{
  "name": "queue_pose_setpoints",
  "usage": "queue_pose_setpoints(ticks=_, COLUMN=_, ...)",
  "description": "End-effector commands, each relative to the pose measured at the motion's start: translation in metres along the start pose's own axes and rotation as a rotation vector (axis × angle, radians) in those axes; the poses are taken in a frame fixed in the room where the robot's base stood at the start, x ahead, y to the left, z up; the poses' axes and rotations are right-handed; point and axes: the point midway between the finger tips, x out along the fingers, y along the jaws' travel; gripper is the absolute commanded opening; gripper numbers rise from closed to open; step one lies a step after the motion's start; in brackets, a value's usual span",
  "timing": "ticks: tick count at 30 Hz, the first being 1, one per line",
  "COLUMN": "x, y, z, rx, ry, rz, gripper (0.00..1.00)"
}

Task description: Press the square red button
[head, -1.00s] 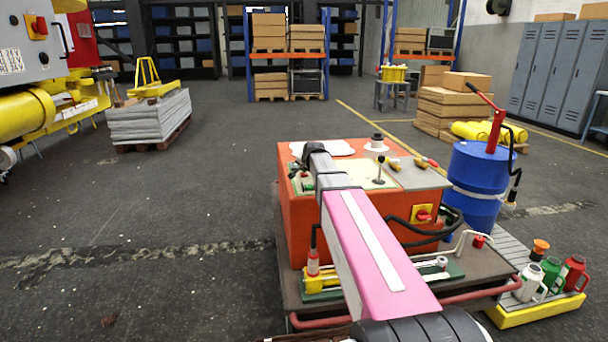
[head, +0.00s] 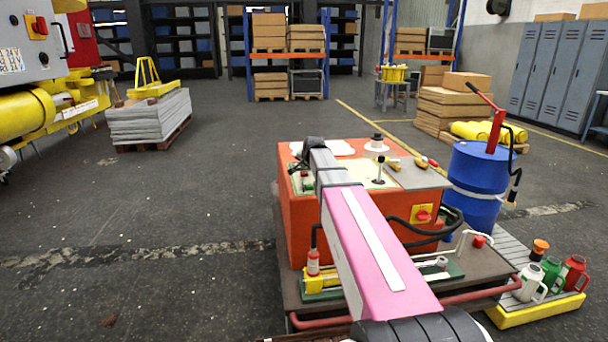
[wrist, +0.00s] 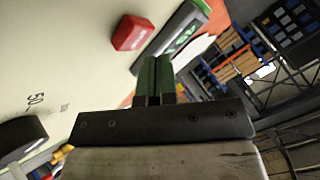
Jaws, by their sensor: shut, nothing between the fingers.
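A red block-like button (wrist: 132,33) stands out from a pale panel (wrist: 60,60) in the wrist view. My gripper (wrist: 154,62) is just below and right of it in that picture, its two dark green fingers together and empty. A gap shows between the fingertips and the red button; I cannot tell its depth. In the head view my gripper (head: 298,164) is over the left part of the orange box's top (head: 345,146). My arm hides part of that top, and the red button cannot be made out clearly there.
A green part (wrist: 180,40) lies right of the red button in the wrist view. A lever (head: 380,170), a tool plate (head: 410,175) and a red knob on a yellow plate (head: 423,214) are on the orange box. A blue drum (head: 475,180) stands to the right.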

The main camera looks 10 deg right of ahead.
Motion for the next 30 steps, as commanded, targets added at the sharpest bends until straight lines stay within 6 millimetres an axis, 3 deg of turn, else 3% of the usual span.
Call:
queue_pose_setpoints(ticks=21, x=-0.034, y=-0.025, z=-0.025, rx=0.0, ry=0.0, rz=-0.001, gripper=0.0)
queue_pose_setpoints(ticks=30, x=-0.035, y=-0.025, z=-0.025, rx=0.0, ry=0.0, rz=0.0, gripper=0.0)
